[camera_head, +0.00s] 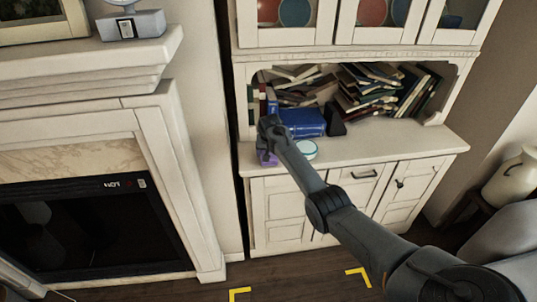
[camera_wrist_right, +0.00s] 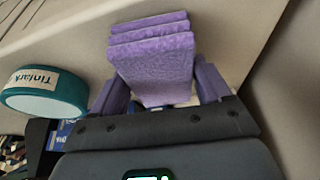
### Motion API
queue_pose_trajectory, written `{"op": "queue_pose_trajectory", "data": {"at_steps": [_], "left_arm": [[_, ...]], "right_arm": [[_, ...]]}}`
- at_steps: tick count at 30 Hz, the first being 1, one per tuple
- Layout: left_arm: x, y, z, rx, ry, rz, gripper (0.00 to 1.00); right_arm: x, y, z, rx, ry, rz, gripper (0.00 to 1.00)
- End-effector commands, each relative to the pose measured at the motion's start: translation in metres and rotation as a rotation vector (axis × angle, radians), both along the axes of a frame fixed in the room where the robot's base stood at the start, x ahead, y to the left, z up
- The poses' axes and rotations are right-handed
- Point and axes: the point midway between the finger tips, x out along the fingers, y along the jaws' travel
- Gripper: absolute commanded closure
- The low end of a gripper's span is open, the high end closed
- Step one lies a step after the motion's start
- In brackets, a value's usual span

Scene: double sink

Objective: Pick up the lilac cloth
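The lilac cloth (camera_wrist_right: 155,62) is a folded stack of several layers. In the head view only a small purple patch of it (camera_head: 267,159) shows at the left front of the cabinet counter, below my right gripper (camera_head: 265,133). In the right wrist view, the fingers of my right gripper (camera_wrist_right: 160,92) stand apart, one on each side of the cloth's near part. Whether they touch it is unclear, and its underside is hidden. My left gripper is not in view.
A round teal-and-white tin (camera_wrist_right: 45,97) stands close beside the cloth; it also shows in the head view (camera_head: 305,150). Blue books (camera_head: 303,122) and a dark object (camera_head: 335,121) stand behind. The counter (camera_head: 400,143) is clear to the right.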

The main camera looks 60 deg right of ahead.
Motion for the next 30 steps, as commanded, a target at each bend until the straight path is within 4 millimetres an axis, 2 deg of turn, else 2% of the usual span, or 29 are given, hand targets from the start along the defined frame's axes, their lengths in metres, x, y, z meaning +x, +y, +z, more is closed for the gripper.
{"op": "queue_pose_trajectory", "data": {"at_steps": [1,5,17,23,27,30], "left_arm": [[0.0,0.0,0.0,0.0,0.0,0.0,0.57],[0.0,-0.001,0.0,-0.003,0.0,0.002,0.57],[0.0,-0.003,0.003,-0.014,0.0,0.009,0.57],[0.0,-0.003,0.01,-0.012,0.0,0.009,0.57],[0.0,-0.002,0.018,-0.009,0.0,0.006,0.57],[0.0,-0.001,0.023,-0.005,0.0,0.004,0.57]], "right_arm": [[0.0,0.0,0.0,0.0,0.0,0.0,0.34],[0.0,0.0,0.0,0.001,0.001,0.0,0.53],[0.0,0.0,0.005,0.0,0.0,0.0,0.53],[0.0,0.0,0.023,0.0,-0.001,0.0,0.53],[0.001,0.0,0.046,-0.001,-0.002,-0.001,0.53],[-0.008,0.007,0.048,-0.001,0.001,0.001,0.53]]}}
